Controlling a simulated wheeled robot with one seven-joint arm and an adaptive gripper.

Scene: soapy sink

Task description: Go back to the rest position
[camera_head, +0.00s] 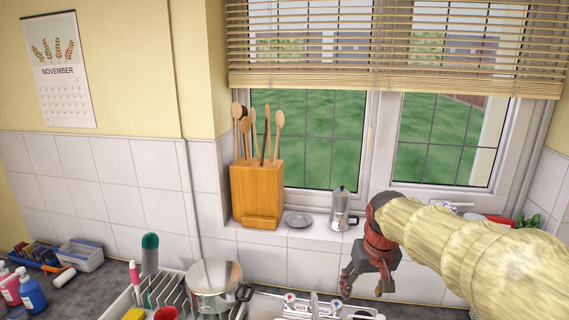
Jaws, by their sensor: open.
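My gripper (362,285) hangs at the end of my arm, which reaches in from the right side of the view. Its dark fingers point down and are spread apart, with nothing between them. It is in front of the tiled wall below the window sill, above and a little right of the sink taps (318,306). A metal moka pot (340,210) stands on the sill just left of my gripper and looks apart from it. The sink basin is below the frame and cannot be seen.
A steel pot (214,284) sits at the dish rack (122,304), with brushes nearby. A wooden utensil block (257,195) and a small saucer (298,220) stand on the sill. Bottles (31,290) and trays (80,256) are at the left. A red item and a plant are behind my arm.

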